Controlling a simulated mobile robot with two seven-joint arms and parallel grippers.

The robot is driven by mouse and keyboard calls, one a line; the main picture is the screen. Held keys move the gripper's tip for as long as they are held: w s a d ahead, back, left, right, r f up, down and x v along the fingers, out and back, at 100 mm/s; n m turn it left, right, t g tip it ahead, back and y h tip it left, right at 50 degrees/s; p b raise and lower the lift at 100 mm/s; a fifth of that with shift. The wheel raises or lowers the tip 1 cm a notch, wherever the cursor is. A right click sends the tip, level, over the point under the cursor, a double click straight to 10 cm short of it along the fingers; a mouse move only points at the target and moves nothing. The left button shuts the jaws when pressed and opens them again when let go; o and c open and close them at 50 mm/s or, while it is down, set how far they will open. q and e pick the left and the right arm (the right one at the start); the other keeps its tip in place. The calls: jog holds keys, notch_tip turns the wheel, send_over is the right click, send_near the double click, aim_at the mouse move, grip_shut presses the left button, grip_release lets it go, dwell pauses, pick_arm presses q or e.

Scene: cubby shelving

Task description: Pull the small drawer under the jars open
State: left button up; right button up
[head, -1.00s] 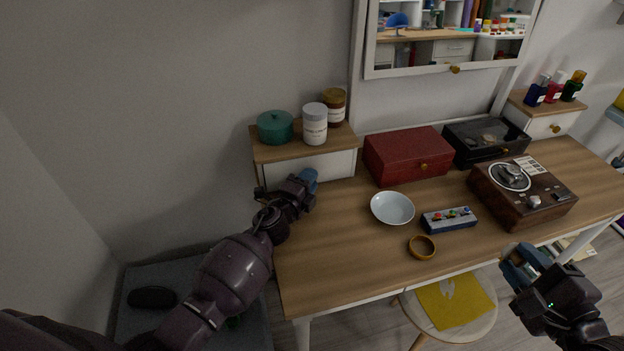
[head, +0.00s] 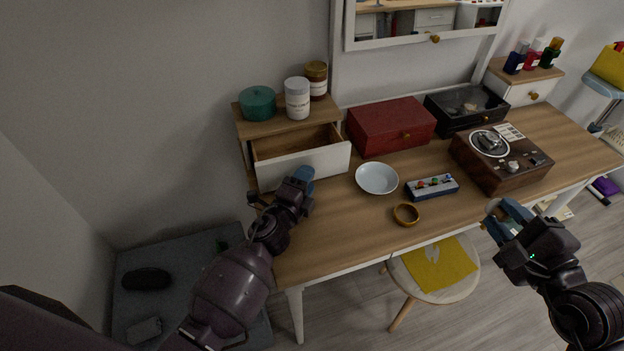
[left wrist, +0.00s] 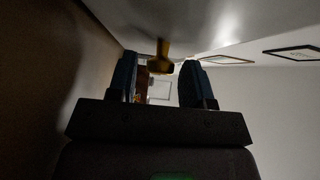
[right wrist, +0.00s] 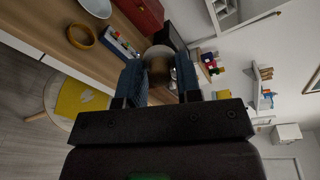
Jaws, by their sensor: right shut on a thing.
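The small white drawer (head: 302,165) under the jars stands pulled out from its wood-topped cabinet, its inside showing from above. A white jar (head: 297,98), a brown jar (head: 316,80) and a green lidded pot (head: 258,103) stand on top. My left gripper (head: 302,180) is at the drawer's front. In the left wrist view its brass knob (left wrist: 160,62) sits between the open fingers, with gaps at both sides. My right gripper (head: 505,214) is beyond the desk's front edge, shut on a small brown and pale thing (right wrist: 158,72), mostly hidden by the fingers.
A white bowl (head: 377,179), a wooden ring-like bowl (head: 406,214), a button box (head: 432,187), a red box (head: 391,127) and a record player (head: 500,160) are on the desk. A stool (head: 455,290) with a yellow cloth stands in front.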

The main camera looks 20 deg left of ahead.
pick_arm(q)
jog(key=shift+o, duration=0.3)
jog(key=s, duration=0.4)
jog(key=s+a, duration=0.1)
jog(key=s, duration=0.3)
jog(key=s+a, duration=0.1)
jog(key=s, duration=0.2)
jog(key=shift+s+a, duration=0.15)
jog(key=shift+s, duration=0.25)
